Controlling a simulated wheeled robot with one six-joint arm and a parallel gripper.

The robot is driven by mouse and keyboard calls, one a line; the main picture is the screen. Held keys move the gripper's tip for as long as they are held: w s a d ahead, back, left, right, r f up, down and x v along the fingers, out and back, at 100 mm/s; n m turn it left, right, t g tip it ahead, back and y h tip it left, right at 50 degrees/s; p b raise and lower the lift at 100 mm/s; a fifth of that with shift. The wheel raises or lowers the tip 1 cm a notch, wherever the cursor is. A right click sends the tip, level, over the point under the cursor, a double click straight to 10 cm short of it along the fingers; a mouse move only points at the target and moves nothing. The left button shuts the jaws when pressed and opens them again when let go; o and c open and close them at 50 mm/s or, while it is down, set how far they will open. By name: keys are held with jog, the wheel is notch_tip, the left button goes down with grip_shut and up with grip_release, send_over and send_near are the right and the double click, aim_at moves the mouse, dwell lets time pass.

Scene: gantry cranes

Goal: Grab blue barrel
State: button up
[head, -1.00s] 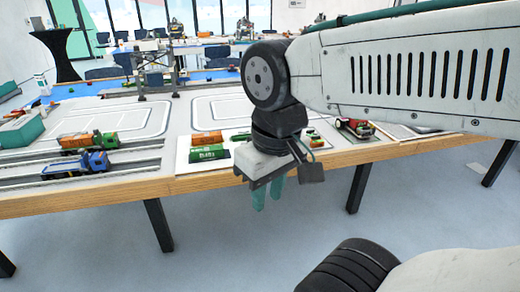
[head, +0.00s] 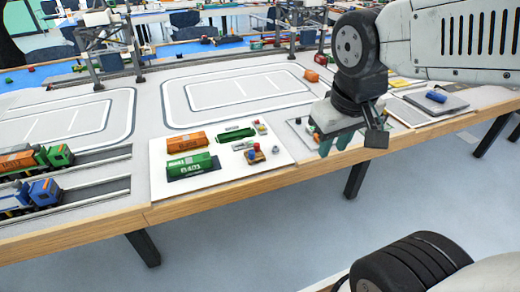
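A blue barrel (head: 436,97) lies on its side on a dark grey plate (head: 448,107) near the right end of the table. My gripper (head: 319,146) hangs over the table's front edge, to the left of the barrel and well apart from it. Its teal fingers point down and look apart, with nothing seen between them. My wrist partly covers the table area between the gripper and the barrel.
A white board (head: 222,182) left of my gripper carries green and orange containers and small parts. Toy trucks (head: 33,194) stand on tracks at far left. Gantry cranes (head: 105,50) stand behind.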

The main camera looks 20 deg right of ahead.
jog(key=w+d+f+n+t+h, duration=0.1)
jog(key=w+d+f+t, duration=0.15)
jog(key=w, duration=0.45)
jog(key=w+d+f+t, duration=0.1)
jog(key=w+d+f, duration=0.2)
jog(key=w, duration=0.4)
jog(key=n+t+y, duration=0.4)
send_near(254, 153)
jog(key=w+d+r, duration=0.3)
jog(key=d, duration=0.4)
jog(key=a+f+y, duration=0.1)
jog(key=f, duration=0.1)
jog(key=a+f+n+y, duration=0.1)
jog(key=f+y, duration=0.1)
jog(key=a+f+n+y, duration=0.1)
jog(key=a+f+y, duration=0.1)
jog(key=shift+f+t, duration=0.3)
jog(key=shift+t, duration=0.05)
jog(key=shift+a+f+y, duration=0.35)
jog(key=shift+a+y, duration=0.05)
jog(key=x, duration=0.7)
jog(key=shift+w+a+r, duration=0.15)
jog(key=shift+w+a, duration=0.05)
jog(key=shift+a, duration=0.1)
grip_shut()
